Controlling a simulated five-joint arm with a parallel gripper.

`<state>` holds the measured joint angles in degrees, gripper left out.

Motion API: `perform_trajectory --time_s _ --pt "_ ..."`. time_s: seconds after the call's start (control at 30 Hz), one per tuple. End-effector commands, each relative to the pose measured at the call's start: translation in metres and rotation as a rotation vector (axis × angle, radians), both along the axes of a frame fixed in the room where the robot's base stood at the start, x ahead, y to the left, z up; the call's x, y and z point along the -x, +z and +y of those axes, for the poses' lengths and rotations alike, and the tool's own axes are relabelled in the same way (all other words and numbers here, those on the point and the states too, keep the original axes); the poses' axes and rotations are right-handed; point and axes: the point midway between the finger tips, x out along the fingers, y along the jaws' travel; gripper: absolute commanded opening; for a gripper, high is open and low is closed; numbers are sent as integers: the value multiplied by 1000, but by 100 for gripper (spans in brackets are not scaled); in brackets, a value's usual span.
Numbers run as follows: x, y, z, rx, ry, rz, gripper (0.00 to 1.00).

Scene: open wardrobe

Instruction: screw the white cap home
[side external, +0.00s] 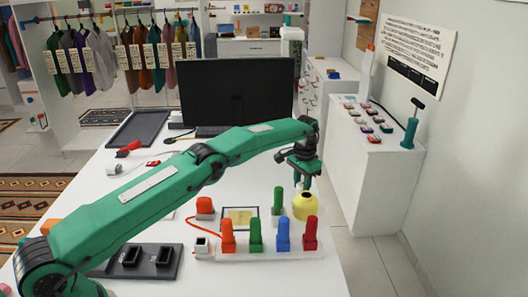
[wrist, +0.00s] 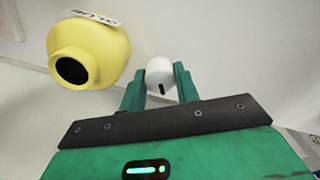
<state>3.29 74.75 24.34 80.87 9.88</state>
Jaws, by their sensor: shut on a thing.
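The white cap (wrist: 158,70) sits between the two green fingers of my gripper (wrist: 160,82) in the wrist view, with a dark slot-like mark on it. My gripper is shut on it. The yellow bottle (wrist: 92,45) stands left of the fingers there, its dark round mouth open and uncovered. A white label with dark letters is on its far side. The cap is apart from the bottle's mouth. In the side view the yellow bottle (side external: 305,207) stands near the table's right edge, with my gripper (side external: 306,181) just above or behind it. I cannot make out the cap there.
A white block (side external: 268,255) with several red, green and blue pegs stands in front of the bottle. A framed yellow card (side external: 240,217) and a red-topped piece (side external: 205,208) lie to the left. A dark two-socket holder (side external: 146,260) is farther left. The monitor (side external: 235,90) stands behind.

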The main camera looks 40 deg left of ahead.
Motion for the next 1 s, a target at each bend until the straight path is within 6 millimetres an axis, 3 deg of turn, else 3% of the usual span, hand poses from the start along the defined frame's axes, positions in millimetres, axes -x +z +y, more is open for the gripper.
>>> perform_trajectory --time_s 1.0 --pt "0 29 0 0 0 0 4"
